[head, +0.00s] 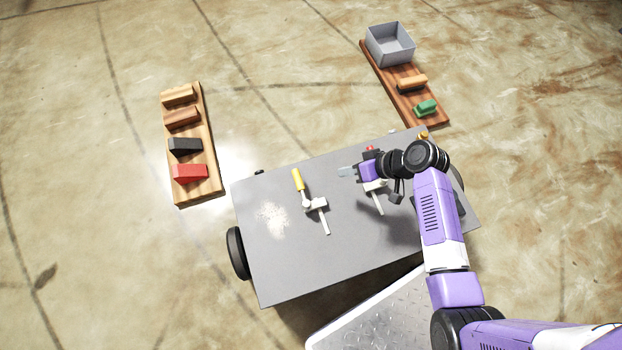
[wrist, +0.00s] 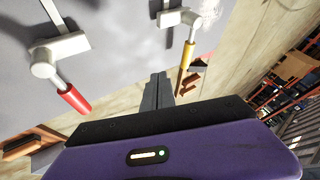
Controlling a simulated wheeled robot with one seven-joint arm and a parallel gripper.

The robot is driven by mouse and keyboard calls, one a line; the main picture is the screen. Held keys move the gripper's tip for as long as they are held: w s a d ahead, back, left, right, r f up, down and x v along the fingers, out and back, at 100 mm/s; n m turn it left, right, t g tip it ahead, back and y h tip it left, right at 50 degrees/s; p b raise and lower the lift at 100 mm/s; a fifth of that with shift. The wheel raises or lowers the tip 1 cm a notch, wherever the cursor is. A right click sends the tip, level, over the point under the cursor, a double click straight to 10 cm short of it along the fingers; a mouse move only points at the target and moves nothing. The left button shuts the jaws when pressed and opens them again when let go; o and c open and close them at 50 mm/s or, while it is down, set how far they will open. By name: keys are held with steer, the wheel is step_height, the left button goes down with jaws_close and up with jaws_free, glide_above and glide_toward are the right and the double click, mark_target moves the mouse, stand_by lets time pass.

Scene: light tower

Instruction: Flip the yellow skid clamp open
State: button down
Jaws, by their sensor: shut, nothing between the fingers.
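The yellow skid clamp (head: 298,181) sits on the grey cart top, left of my gripper in the head view. Its yellow handle points toward the far edge, and its pale bar runs toward the near side. In the wrist view the yellow handle (wrist: 187,56) is just right of and above the fingertips. My gripper (head: 344,171) is shut and empty, to the right of the yellow clamp and apart from it. Its fingers (wrist: 157,90) show closed together in the wrist view. My arm partly covers a second clamp, whose red handle (wrist: 74,99) shows in the wrist view.
A wooden board (head: 208,150) with several blocks lies on the floor at left. Another board (head: 379,75) with a grey bin (head: 390,45) and two blocks lies at far right.

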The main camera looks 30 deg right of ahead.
steer(key=shift+w, duration=0.25)
steer(key=b+x, duration=0.5)
steer(key=x, duration=0.5)
steer(key=shift+w+a+f, duration=0.1)
steer(key=shift+a+f, duration=0.1)
steer(key=shift+f, duration=0.15)
steer(key=shift+w+a+r, duration=0.1)
steer(key=shift+a+r, duration=0.2)
steer(key=shift+a, duration=0.3)
steer(key=shift+a+r, duration=0.25)
steer(key=shift+a, duration=0.35)
steer(key=shift+w+a+r, duration=0.15)
steer(key=shift+a+r, duration=0.05)
steer(key=shift+a, duration=0.4)
steer(key=shift+w+a, duration=0.1)
